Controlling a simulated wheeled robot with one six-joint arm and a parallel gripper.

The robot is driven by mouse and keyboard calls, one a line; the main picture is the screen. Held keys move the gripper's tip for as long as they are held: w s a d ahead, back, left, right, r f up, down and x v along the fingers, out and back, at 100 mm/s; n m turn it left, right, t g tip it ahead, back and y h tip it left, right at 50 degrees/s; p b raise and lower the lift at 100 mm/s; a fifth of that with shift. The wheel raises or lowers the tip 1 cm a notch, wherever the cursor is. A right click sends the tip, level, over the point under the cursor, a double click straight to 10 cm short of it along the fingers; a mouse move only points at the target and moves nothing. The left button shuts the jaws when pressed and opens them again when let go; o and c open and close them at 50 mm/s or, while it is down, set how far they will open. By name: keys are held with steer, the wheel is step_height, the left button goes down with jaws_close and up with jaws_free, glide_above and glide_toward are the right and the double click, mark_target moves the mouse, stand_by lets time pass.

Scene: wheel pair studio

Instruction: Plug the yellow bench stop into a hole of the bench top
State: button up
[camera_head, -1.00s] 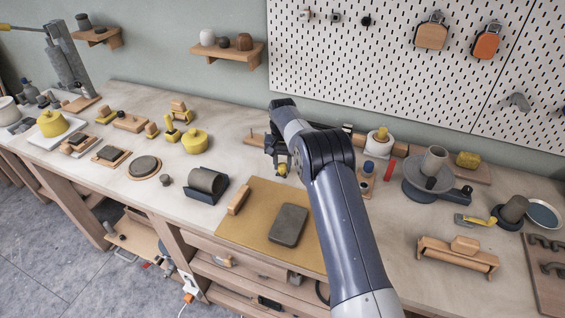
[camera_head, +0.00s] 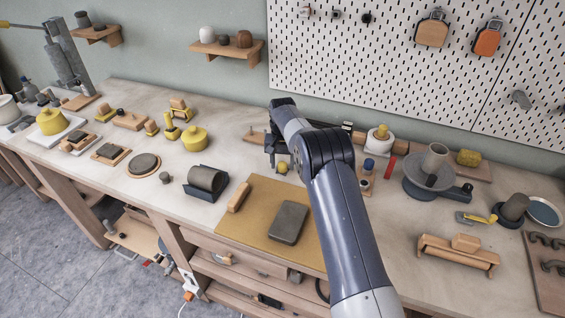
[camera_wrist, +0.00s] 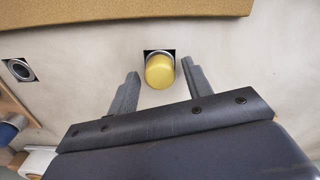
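The yellow bench stop (camera_wrist: 160,72) has a rounded yellow top. In the wrist view a dark square and a pale ring show behind it, so it appears to stand in a hole of the bench top; how deep is hidden. The stop also shows in the head view (camera_head: 282,168), just below my gripper. My gripper (camera_wrist: 160,68) is open, with one finger on each side of the stop and gaps between. Another hole (camera_wrist: 20,70), empty with a metal ring in a dark square, lies at left in the wrist view. The bench top (camera_head: 395,225) is pale.
A tan mat (camera_head: 262,205) with a grey block (camera_head: 288,222) lies in front of the stop. A blue-topped piece (camera_head: 368,165) and a red piece (camera_head: 390,168) stand to the right. A dark cradle with a grey cylinder (camera_head: 206,179) is at left.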

steer(key=shift+o, duration=0.5)
step_height(320, 180, up, 11)
steer(key=b, duration=0.1)
steer(key=shift+b, duration=0.4)
